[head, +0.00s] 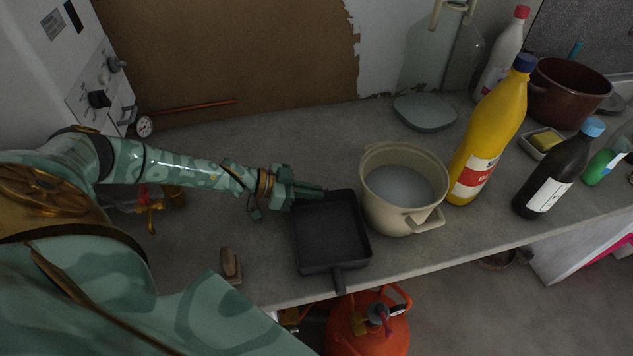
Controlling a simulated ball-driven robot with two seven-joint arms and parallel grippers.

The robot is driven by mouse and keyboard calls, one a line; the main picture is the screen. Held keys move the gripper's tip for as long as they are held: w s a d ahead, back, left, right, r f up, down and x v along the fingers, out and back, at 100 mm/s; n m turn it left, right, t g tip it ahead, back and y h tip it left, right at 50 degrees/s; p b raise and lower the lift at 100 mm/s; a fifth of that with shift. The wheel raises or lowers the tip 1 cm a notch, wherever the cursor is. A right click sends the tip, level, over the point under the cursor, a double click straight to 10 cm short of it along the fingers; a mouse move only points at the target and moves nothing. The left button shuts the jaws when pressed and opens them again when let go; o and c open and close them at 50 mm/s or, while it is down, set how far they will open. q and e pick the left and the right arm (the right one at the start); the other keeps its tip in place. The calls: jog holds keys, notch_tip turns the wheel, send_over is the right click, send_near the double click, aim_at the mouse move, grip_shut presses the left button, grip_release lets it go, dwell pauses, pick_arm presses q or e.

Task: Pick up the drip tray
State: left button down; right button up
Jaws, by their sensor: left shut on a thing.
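The drip tray (331,238) looks like a dark grey, square, shallow pan with a short handle at its front. It is level and empty, near the front edge of the worktop, with the handle reaching past that edge. I cannot tell whether it touches the worktop. My left gripper (309,192) reaches in from the left and is shut on the tray's rim at the back left corner. The fingertips are partly hidden in the dark. My right gripper is not in view.
A beige pot (385,215) stands close against the tray's right. Beyond are a yellow bottle (488,130), a dark bottle (556,170), a brown pot (560,95), a glass demijohn (440,55) and a grey dish (425,112). A small brush-like item (230,265) lies left. Worktop behind the tray is clear.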

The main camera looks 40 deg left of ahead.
pick_arm(q)
notch_tip(320, 180, up, 3)
jog(key=shift+f+p, duration=0.2)
jog(key=shift+p, duration=0.1)
jog(key=s+d+r+p, duration=0.5)
jog(key=s+r, duration=0.5)
jog(key=s, duration=0.2)
jog(key=shift+s+d+p, duration=0.2)
jog(key=shift+d+p, duration=0.15)
jog(key=shift+d, duration=0.4)
